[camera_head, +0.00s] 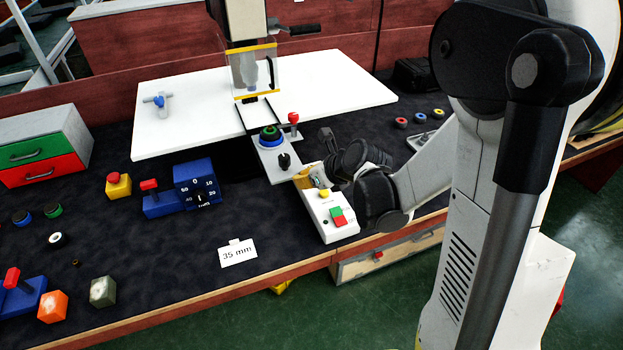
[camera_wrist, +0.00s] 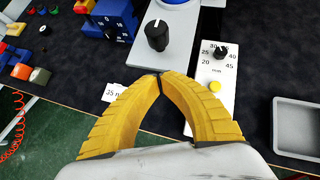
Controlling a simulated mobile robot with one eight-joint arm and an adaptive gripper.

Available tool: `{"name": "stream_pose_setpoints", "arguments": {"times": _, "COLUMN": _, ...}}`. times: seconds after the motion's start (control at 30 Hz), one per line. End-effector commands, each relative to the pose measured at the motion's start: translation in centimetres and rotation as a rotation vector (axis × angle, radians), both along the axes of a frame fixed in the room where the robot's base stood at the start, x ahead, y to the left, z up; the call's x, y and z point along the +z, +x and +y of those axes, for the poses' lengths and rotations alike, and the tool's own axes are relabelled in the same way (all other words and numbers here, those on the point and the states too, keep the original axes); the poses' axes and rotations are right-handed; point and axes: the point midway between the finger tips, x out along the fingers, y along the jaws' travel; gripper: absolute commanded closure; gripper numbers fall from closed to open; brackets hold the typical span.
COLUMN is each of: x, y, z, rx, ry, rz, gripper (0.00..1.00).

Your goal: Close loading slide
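The loading slide (camera_head: 270,159) is a grey plate that sticks out in front of the machine, along dark rails. It carries a blue and green round piece (camera_head: 270,137) and a black knob (camera_head: 284,161). In the wrist view, the slide (camera_wrist: 181,38) and its black knob (camera_wrist: 157,35) are at the top, just beyond my fingertips. My gripper (camera_head: 303,176) is at the slide's front right edge in the head view. In the wrist view my yellow gripper fingers (camera_wrist: 159,77) meet at their tips, with nothing seen between them. I cannot tell whether they touch the slide.
A white control box (camera_head: 329,213) with buttons lies right beside my gripper. The machine (camera_head: 252,70) stands behind on a white board (camera_head: 330,85). A red-topped lever (camera_head: 293,119) stands by the slide. A blue dial block (camera_head: 196,184) and a "35 mm" card (camera_head: 238,253) are to the left.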

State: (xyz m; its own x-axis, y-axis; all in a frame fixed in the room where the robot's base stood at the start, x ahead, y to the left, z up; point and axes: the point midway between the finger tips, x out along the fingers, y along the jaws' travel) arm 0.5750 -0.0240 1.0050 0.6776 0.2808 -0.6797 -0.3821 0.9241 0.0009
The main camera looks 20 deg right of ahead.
Motion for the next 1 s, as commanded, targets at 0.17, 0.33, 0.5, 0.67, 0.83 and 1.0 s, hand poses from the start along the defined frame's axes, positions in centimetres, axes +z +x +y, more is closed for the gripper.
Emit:
{"name": "stream_pose_setpoints", "arguments": {"times": 0.17, "x": -0.5, "y": 2.5, "z": 1.2, "rx": 0.003, "ry": 0.0, "rz": 0.0, "gripper": 1.0}}
{"name": "stream_pose_setpoints", "arguments": {"times": 0.33, "x": -0.4, "y": 3.8, "z": 1.6, "rx": 0.001, "ry": -0.001, "rz": -0.001, "gripper": 1.0}}
{"name": "stream_pose_setpoints", "arguments": {"times": 0.5, "x": -0.4, "y": 4.1, "z": 1.8, "rx": 0.001, "ry": -0.001, "rz": 0.0, "gripper": 1.0}}
{"name": "stream_pose_setpoints", "arguments": {"times": 0.67, "x": -0.4, "y": 4.1, "z": 1.7, "rx": 0.001, "ry": -0.001, "rz": 0.0, "gripper": 1.0}}
{"name": "stream_pose_setpoints", "arguments": {"times": 0.83, "x": -0.4, "y": 4.3, "z": 1.7, "rx": 0.001, "ry": -0.001, "rz": 0.0, "gripper": 1.0}}
{"name": "stream_pose_setpoints", "arguments": {"times": 1.0, "x": -0.4, "y": 5.8, "z": 1.7, "rx": 0.001, "ry": -0.001, "rz": 0.0, "gripper": 1.0}}
